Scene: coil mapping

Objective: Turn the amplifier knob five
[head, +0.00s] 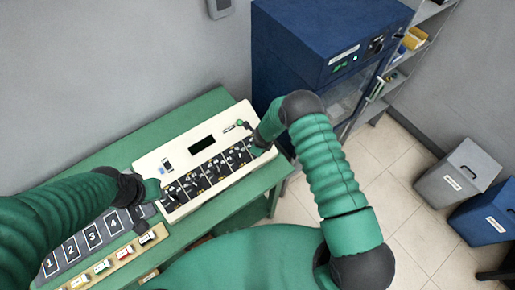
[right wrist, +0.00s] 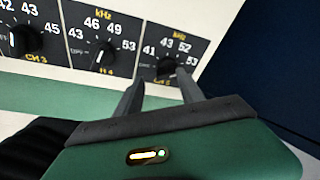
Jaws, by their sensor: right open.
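The white amplifier (head: 180,153) sits on a green table, with a row of black dial panels along its front. In the right wrist view, the rightmost dial's black knob (right wrist: 166,69) is partly hidden by my fingers; its scale shows 41, 43, 52 and 53. My right gripper (right wrist: 158,76) is open, its fingertips just in front of and around the lower part of this knob. I cannot tell whether they touch it. In the head view my right gripper (head: 256,149) is at the amplifier's right end. My left gripper (head: 153,190) is by its left end, jaws unclear.
The CH 4 knob (right wrist: 102,54) and CH 3 knob (right wrist: 24,41) are left of my right fingers. A numbered grey board (head: 75,247) and a strip with coloured items (head: 124,252) lie left. A blue cabinet (head: 290,50) stands behind right; bins (head: 460,172) are on the floor.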

